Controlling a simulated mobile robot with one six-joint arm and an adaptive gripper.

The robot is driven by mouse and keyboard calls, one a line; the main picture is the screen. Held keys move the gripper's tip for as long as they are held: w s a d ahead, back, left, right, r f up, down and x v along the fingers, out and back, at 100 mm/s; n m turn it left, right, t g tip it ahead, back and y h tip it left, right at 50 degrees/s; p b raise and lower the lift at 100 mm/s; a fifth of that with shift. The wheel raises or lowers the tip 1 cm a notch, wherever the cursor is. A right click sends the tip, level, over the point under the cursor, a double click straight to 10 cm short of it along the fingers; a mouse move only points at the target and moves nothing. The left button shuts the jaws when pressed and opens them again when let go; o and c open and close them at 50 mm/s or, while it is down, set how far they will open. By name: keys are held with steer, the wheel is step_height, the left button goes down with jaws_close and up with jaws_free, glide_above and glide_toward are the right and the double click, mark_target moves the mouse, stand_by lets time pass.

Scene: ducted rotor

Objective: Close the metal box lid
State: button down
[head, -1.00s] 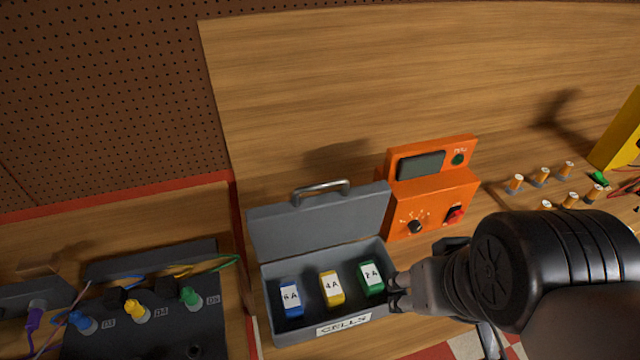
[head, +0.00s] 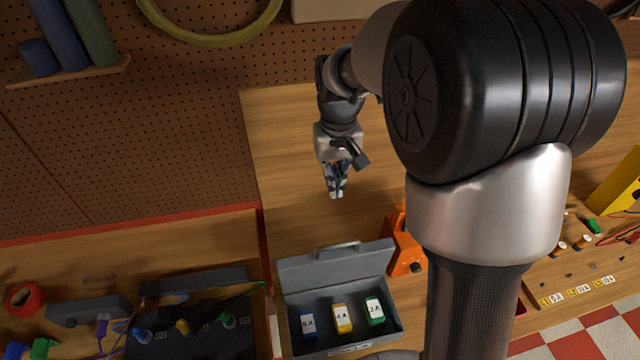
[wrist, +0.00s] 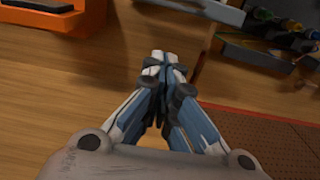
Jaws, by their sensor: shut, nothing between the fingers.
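The grey metal box (head: 347,340) stands at the bottom middle of the head view. Its lid (head: 335,267) is open, tilted up at the back, with a metal handle (head: 337,247) on its top edge. Inside are a blue cell (head: 309,324), a yellow cell (head: 342,318) and a green cell (head: 374,310). My gripper (head: 337,193) is shut and empty, pointing down beyond the lid and apart from it. It also shows shut in the wrist view (wrist: 162,62).
An orange device (head: 405,250) stands just right of the box, partly hidden by my arm. It fills the wrist view's upper left (wrist: 60,20). A panel with coloured plugs (head: 200,335) lies left of the box. Bare wood surrounds my gripper.

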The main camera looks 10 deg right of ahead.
steer(key=s+f, duration=0.3)
steer(key=f, duration=0.8)
steer(key=shift+s, duration=0.3)
steer(key=shift+s, duration=0.1)
